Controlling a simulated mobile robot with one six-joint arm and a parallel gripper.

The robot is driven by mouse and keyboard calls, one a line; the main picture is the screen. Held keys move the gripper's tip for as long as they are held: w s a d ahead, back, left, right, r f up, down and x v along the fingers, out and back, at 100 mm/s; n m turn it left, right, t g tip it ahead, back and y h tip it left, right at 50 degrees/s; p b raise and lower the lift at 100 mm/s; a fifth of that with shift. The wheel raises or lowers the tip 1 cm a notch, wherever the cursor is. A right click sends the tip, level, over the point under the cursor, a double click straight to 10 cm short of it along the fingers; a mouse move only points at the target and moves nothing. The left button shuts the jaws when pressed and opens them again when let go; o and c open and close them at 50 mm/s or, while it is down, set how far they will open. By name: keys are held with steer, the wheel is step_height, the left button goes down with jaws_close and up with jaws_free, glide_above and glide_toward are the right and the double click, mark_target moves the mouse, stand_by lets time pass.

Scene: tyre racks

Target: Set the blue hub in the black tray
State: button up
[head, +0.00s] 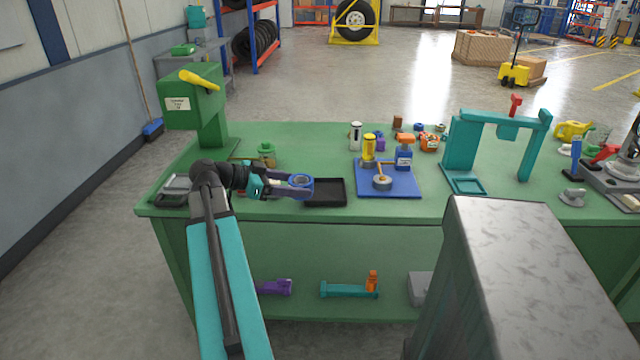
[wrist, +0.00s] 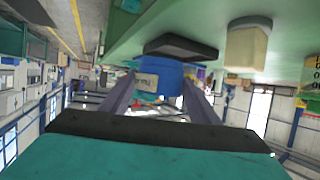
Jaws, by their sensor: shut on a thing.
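My gripper (head: 299,186) is shut on the blue hub (head: 301,180) and holds it close to the left end of the black tray. The hub has a ring-shaped top in the head view. In the wrist view, which is upside down, the blue hub (wrist: 168,76) sits between the two fingers, with a pale label on its side. The black tray (head: 325,203) lies on the green bench near its front edge, just right of my gripper. The tray (wrist: 180,48) also shows in the wrist view, beyond the hub. The exact gap between them cannot be told.
A blue mat (head: 403,187) with a yellow container, a blue-and-orange bottle and a grey round part lies right of the tray. A green machine (head: 205,105) stands at the bench's left. A teal frame (head: 497,140) stands farther right. Bench top (head: 310,148) behind the tray is clear.

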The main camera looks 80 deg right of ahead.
steer(key=p, duration=0.1)
glide_above(320, 194)
steer(key=shift+f, duration=0.45)
steer(key=shift+a, duration=0.1)
steer(key=shift+f, duration=0.1)
steer(key=shift+f+p, duration=0.35)
steer(key=shift+f, duration=1.3)
steer(key=shift+f, duration=0.1)
steer(key=o, duration=1.4)
steer(key=shift+c, duration=0.2)
steer(key=b+v, duration=0.1)
steer(key=v, duration=1.1)
steer(key=shift+a+b, duration=0.1)
steer(key=shift+b, duration=0.2)
